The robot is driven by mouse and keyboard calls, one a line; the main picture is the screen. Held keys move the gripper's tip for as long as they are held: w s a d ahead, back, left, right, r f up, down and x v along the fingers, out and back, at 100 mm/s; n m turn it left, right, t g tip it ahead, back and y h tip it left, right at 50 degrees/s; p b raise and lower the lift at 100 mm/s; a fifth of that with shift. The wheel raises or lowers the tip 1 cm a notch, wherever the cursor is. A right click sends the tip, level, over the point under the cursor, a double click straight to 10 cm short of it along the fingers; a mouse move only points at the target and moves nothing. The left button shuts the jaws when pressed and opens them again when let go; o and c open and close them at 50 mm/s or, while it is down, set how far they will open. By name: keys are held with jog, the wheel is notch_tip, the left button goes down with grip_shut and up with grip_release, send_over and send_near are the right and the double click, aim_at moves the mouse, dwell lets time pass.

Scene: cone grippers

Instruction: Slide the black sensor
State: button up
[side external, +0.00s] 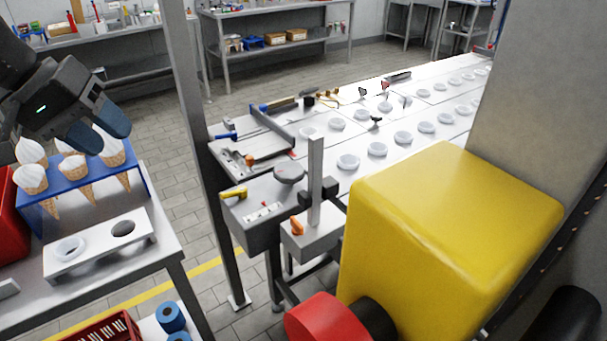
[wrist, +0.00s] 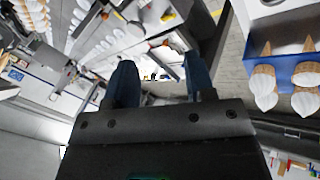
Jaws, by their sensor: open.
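My gripper (side external: 100,132) is at the upper left of the side view, above or in front of the ice-cream cones; its depth there is hard to judge. In the wrist view, its two blue fingers (wrist: 160,75) stand wide apart with nothing between them. A small black block (side external: 331,189), which may be the black sensor, sits beside an upright grey post (side external: 315,175) at the near end of the conveyor table. My gripper is well to the left of it and apart from it. I cannot pick the sensor out for certain in the wrist view.
A blue rack (side external: 75,195) holds several cones at left; it also shows in the wrist view (wrist: 290,68). A white plate with holes (side external: 98,247) stands before it. The conveyor table (side external: 430,95) carries several white rings. A large yellow block (side external: 450,230) blocks the right foreground.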

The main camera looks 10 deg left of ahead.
jog(key=w+d+f+n+g+h, duration=0.1)
jog(key=w+d+f+n+h, duration=0.15)
jog(key=w+d+f, duration=0.45)
jog(key=w+d+f+n+g+h, duration=0.1)
jog(key=w+d+f+h, duration=0.2)
jog(key=w+d, duration=0.7)
jog(key=shift+m, duration=0.25)
jog(key=x, duration=1.2)
jog(key=shift+w+a+f, duration=0.1)
jog(key=shift+w+f, duration=0.15)
jog(key=shift+f, duration=0.3)
jog(key=shift+c, duration=0.3)
grip_shut()
